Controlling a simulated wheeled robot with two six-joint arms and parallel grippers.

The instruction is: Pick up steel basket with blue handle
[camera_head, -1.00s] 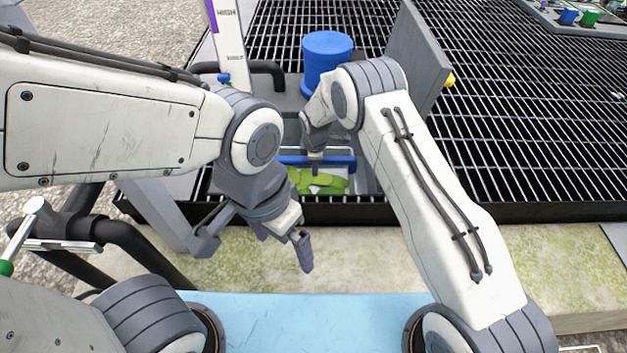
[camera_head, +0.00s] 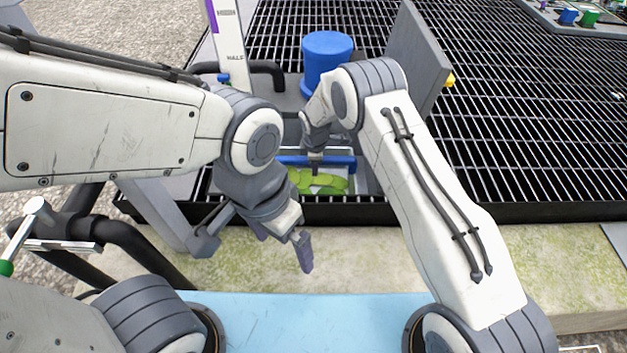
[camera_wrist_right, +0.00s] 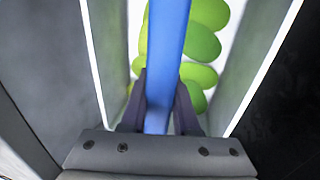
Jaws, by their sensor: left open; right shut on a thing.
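The steel basket (camera_head: 354,184) stands at the near edge of the black grating in the head view, with green items (camera_head: 320,182) inside. Its blue handle (camera_head: 340,161) runs across the top. My right gripper (camera_head: 316,168) is shut on the handle; the right wrist view shows its two dark fingers (camera_wrist_right: 158,105) on either side of the blue bar (camera_wrist_right: 167,60). The basket's walls and the green pieces show below the bar. My left gripper (camera_head: 255,248) is open and empty, in front of the grating and left of the basket. My arms partly hide the basket.
A blue round container (camera_head: 325,58) stands behind the basket. A grey upright panel (camera_head: 415,55) is to its right and a white post (camera_head: 230,45) to its left. Dark pipes (camera_head: 265,72) run nearby. The grating (camera_head: 520,130) on the right is mostly clear.

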